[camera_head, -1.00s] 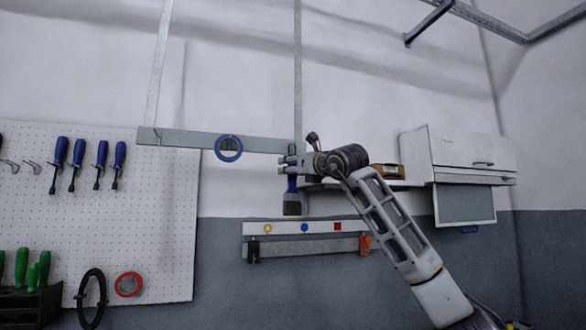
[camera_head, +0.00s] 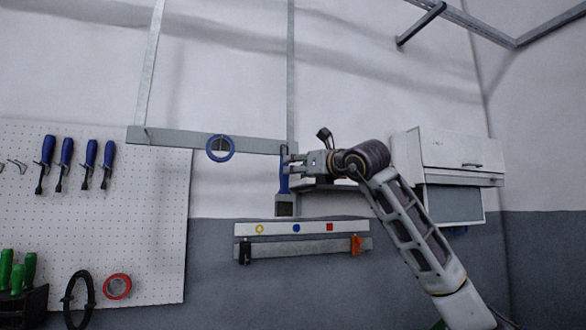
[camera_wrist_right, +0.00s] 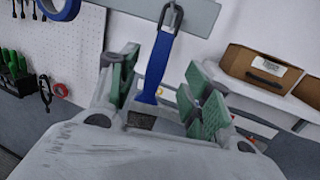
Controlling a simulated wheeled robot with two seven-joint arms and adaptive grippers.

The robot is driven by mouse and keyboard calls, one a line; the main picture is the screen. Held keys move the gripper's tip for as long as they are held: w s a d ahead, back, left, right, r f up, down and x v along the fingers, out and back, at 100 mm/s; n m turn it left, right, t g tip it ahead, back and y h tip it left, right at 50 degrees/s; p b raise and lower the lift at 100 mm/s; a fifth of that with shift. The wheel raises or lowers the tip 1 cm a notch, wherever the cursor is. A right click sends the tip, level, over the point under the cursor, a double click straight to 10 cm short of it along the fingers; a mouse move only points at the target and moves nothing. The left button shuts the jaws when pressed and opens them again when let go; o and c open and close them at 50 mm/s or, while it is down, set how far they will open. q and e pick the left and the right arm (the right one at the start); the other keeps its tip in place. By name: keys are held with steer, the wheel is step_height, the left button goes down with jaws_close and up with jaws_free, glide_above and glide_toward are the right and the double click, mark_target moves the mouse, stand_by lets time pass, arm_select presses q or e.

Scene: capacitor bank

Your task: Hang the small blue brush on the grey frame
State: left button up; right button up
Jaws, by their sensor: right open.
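The small blue brush (camera_head: 284,182) hangs upright, bristles down, at the right end of the grey frame's crossbar (camera_head: 190,138). In the right wrist view the brush (camera_wrist_right: 157,65) has a dark loop at its top, against the grey bar (camera_wrist_right: 196,12); the exact contact with a hook is too small to tell. My right gripper (camera_head: 296,165) is just right of the brush. In the wrist view its green-padded fingers (camera_wrist_right: 160,88) are apart, with the brush between or just beyond them and not clamped. My left gripper is not in view.
A blue tape ring (camera_head: 220,149) hangs on the crossbar left of the brush. Below is a rail with coloured marks (camera_head: 300,228). A shelf with a cardboard box (camera_wrist_right: 262,72) and a white cabinet (camera_head: 450,155) are at right. A pegboard with screwdrivers (camera_head: 100,200) is at left.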

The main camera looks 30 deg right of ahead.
steer(key=shift+s+f, duration=0.15)
steer(key=shift+s, duration=0.95)
steer(key=shift+s+f, duration=0.1)
steer(key=shift+s, duration=1)
